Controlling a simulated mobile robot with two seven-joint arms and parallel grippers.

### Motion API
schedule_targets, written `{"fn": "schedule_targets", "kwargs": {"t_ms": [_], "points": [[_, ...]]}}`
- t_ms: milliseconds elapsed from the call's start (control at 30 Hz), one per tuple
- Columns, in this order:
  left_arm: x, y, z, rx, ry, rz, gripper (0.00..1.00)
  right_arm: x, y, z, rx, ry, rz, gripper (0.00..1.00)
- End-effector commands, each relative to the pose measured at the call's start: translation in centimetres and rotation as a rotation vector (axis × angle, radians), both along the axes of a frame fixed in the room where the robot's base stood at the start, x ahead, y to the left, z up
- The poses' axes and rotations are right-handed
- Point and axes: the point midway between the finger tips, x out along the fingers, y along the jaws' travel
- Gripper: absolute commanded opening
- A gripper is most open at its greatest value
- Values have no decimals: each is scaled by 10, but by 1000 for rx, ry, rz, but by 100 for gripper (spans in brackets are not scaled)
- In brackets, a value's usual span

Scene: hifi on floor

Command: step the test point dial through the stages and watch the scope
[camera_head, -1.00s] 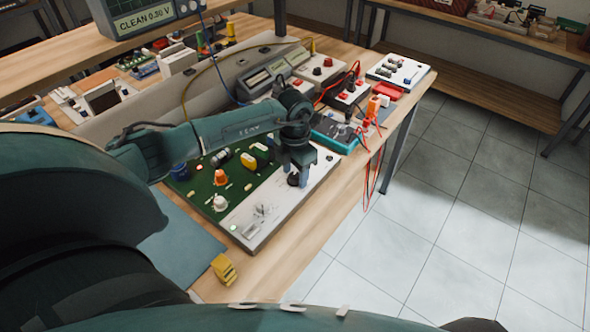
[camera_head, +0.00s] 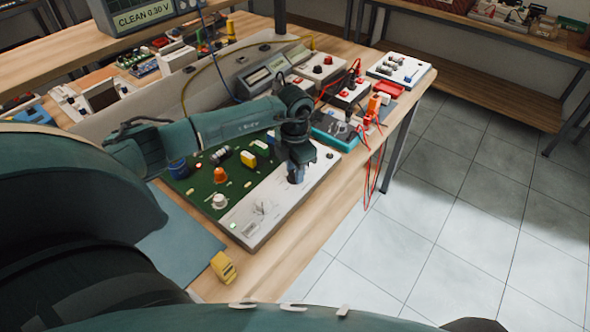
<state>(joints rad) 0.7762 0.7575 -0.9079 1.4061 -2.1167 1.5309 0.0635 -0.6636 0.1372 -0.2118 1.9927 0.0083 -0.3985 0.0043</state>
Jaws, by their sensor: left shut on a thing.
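The test board (camera_head: 204,192) lies on the bench, with a green circuit area and a pale panel strip (camera_head: 275,219) along its right side. My left gripper (camera_head: 296,172) points down over the upper part of this strip. It is shut on the dark test point dial (camera_head: 294,179), which is mostly hidden beneath the fingers. The dial's pointer cannot be made out. The scope (camera_head: 150,13) stands at the upper left, and its screen reads CLEAN 0.30 V. My right gripper is not in view.
A yellow block (camera_head: 223,267) lies at the bench's front edge. A blue-green meter (camera_head: 334,131) and red leads (camera_head: 376,165) are right of the board, the leads hanging over the edge. An orange part (camera_head: 220,175) and white knob (camera_head: 219,202) stand on the board.

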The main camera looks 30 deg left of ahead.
Motion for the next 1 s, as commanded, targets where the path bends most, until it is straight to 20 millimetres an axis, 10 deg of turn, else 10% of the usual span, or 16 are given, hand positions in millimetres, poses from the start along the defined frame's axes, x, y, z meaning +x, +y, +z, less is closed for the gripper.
{"fn": "schedule_targets", "kwargs": {"t_ms": [1000], "points": [[1, -1, 1, -1, -5, -613, 5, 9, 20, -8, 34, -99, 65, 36]]}}
